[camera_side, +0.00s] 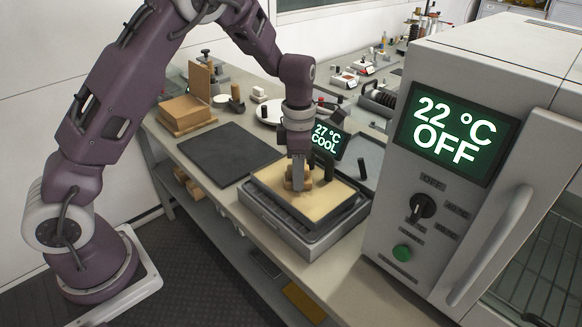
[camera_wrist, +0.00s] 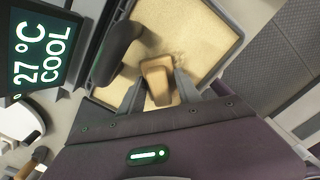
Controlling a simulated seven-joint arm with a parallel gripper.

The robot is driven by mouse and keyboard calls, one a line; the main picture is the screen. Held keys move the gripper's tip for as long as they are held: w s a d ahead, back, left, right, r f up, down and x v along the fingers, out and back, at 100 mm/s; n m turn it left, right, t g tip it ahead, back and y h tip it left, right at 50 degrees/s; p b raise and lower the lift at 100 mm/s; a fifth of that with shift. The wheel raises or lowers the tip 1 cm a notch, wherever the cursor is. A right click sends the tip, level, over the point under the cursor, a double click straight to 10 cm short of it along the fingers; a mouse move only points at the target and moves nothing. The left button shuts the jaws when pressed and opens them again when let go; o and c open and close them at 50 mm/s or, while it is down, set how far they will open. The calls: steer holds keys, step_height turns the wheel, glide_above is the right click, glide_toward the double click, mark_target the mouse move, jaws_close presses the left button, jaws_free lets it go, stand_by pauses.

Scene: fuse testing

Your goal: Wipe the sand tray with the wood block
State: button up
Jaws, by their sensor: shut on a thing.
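The sand tray (camera_side: 262,178) is a grey tray filled with pale tan sand, set on a grey base on the bench. It also shows in the wrist view (camera_wrist: 226,40). My gripper (camera_side: 297,178) points down over the middle of the sand. Its fingers are shut on the wood block (camera_side: 307,183), a small light-brown piece seen between the fingers in the wrist view (camera_wrist: 158,78). The block is at or just above the sand; I cannot tell whether it touches. A rough, disturbed patch of sand (camera_wrist: 172,56) lies beside the block. The fingers and wrist hide part of the sand.
A dark handle (camera_wrist: 118,50) stands at one side of the tray. A display (camera_side: 326,141) reading 27 °C COOL is behind it. A large oven (camera_side: 400,180) reading 22 °C OFF stands close on the right. A flat dark mat (camera_side: 225,155) lies left, with a wooden box (camera_side: 187,116) beyond.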

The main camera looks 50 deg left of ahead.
steer(key=shift+d, duration=0.5)
steer(key=shift+a, duration=2.35)
step_height(320, 180, up, 8)
steer(key=shift+r, duration=0.1)
